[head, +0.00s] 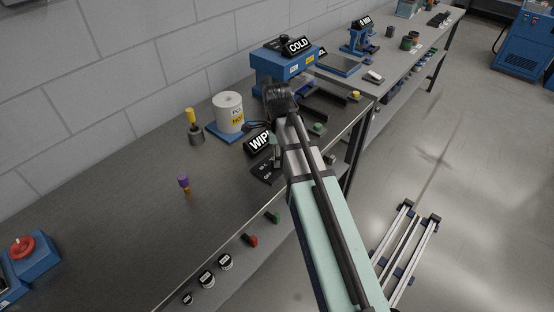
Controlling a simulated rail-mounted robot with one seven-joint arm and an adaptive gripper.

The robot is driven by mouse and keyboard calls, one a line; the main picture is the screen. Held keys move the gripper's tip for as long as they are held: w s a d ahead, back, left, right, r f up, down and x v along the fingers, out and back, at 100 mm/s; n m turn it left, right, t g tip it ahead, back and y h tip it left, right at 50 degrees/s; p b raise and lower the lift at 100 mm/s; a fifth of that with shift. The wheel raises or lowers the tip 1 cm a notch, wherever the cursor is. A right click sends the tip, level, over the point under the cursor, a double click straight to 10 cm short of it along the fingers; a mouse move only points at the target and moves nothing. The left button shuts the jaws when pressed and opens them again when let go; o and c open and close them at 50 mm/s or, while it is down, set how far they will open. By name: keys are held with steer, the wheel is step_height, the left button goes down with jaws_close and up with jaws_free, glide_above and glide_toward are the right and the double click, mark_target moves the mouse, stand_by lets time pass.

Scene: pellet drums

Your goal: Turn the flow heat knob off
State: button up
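Several round dark knobs with white labels sit along the front of the near bench: a lower one (187,298), a middle one (207,279) and an upper one (225,262). Their labels are too small to read, so I cannot tell which, if any, is the flow heat knob, or how it is set. A red control (249,240) and a green control (272,217) follow on the same front. My arm reaches across the right part of this bench, to the right of these controls.
A white canister (228,110) with a yellow label stands on a blue base. A blue press-like unit marked COLD (283,66), a purple-topped tool (184,182), a yellow-handled tool (192,120) and a red stop button (22,247) stand around. The bench middle is largely clear.

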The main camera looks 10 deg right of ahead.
steer(key=shift+f, duration=1.75)
steer(key=c, duration=1.1)
